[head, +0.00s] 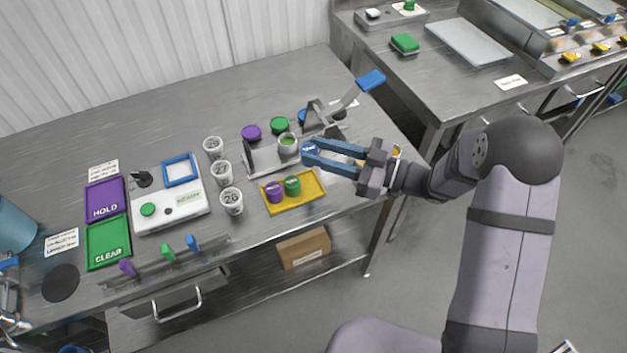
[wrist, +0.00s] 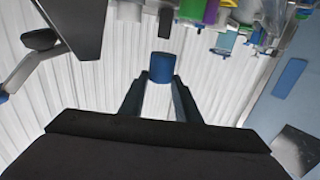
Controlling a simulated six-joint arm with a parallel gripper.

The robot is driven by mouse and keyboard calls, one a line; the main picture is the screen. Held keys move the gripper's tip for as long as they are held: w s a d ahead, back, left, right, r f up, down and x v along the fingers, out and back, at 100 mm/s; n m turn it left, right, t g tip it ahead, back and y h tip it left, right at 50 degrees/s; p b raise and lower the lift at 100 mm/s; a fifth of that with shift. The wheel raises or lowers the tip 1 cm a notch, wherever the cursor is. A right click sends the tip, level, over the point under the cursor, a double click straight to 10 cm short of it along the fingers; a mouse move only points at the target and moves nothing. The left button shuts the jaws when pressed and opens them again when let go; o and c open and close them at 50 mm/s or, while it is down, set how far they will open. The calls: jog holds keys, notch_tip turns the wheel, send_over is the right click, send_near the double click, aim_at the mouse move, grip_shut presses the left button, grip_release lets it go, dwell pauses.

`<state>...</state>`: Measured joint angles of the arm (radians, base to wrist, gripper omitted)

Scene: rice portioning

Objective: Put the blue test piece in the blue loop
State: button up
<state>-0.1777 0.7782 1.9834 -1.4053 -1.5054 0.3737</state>
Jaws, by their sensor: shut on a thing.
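The blue test piece (wrist: 161,67) is a short cylinder held between the fingertips of my gripper (wrist: 160,80) in the wrist view. In the head view my gripper (head: 315,152) reaches left over the table, above and behind the yellow tray, and the blue piece (head: 308,148) shows at its tips. The blue loop (head: 181,156) is a square blue frame at the back of the white device, well to the left of my gripper.
The yellow tray (head: 314,202) holds a purple piece (head: 273,192) and a green piece (head: 292,186). White cups (head: 222,173) stand between my gripper and the loop. A metal press (head: 325,117) with a blue-ended lever stands behind. Purple and green pads (head: 107,261) lie far left.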

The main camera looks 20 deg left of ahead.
aim_at(325, 190)
jog(key=shift+f+p, duration=0.8)
jog(key=shift+f, duration=3.75)
jog(key=shift+f, duration=0.2)
jog(key=o, duration=1)
jog(key=shift+o, duration=0.2)
jog(key=shift+d+f+b, duration=0.1)
jog(key=shift+d+b, duration=0.3)
jog(key=shift+d, duration=0.2)
jog(key=d+b, duration=0.2)
jog(key=d, duration=0.2)
jog(key=shift+d, duration=0.3)
jog(key=shift+o, duration=0.6)
jog(key=shift+d+b, duration=0.3)
jog(key=shift+d, duration=0.5)
